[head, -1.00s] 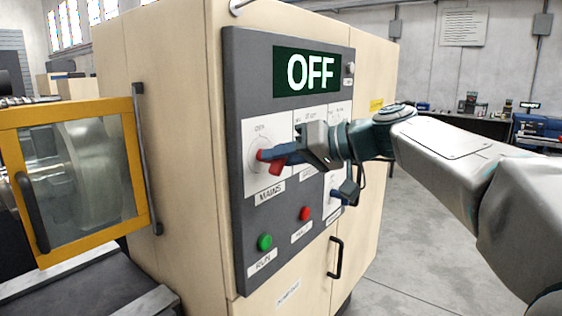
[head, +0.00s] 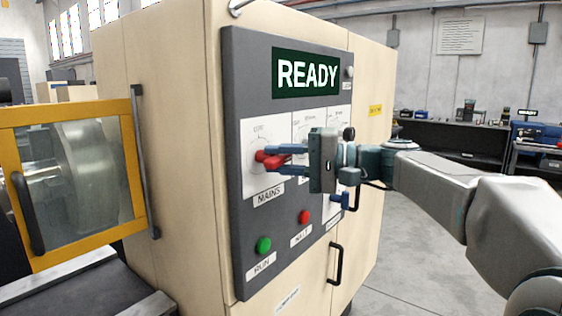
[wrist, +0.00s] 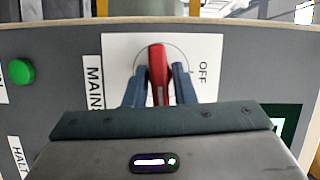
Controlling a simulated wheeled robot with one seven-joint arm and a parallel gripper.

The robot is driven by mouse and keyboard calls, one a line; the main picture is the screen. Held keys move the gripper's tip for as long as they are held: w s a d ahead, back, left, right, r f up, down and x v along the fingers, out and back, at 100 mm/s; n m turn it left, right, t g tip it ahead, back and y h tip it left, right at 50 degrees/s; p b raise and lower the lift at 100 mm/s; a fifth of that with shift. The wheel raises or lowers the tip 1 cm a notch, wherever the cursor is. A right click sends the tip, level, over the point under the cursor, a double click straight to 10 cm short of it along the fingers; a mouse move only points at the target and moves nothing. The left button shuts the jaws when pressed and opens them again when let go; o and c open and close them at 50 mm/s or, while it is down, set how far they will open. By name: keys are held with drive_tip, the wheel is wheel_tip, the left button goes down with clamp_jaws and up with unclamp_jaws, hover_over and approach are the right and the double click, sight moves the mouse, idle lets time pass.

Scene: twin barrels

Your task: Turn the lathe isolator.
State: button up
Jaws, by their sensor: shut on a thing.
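The red isolator handle (head: 272,159) sits on a white plate labelled MAINS (head: 268,196) on the lathe's grey panel. The handle now lies roughly level, pointing right. My gripper (head: 278,160) has its blue fingers on either side of the handle and is shut on it. In the wrist view the red handle (wrist: 159,75) stands between the two fingers (wrist: 157,88), with the OFF mark to its right. The display (head: 306,73) above reads READY. Part of the panel to the right is hidden behind my gripper.
A green RUN button (head: 264,244) and a red HALT button (head: 305,217) sit below the handle. A yellow-framed guard door (head: 65,111) stands at left. The floor (head: 405,240) at right is clear.

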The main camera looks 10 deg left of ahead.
drive_tip(key=shift+f+m, duration=0.1)
drive_tip(key=shift+m, duration=0.5)
drive_tip(key=o, duration=0.8)
drive_tip(key=shift+d, duration=0.1)
drive_tip(key=d+b, duration=0.1)
drive_tip(key=d, duration=1.2)
drive_tip(key=shift+d, duration=0.35)
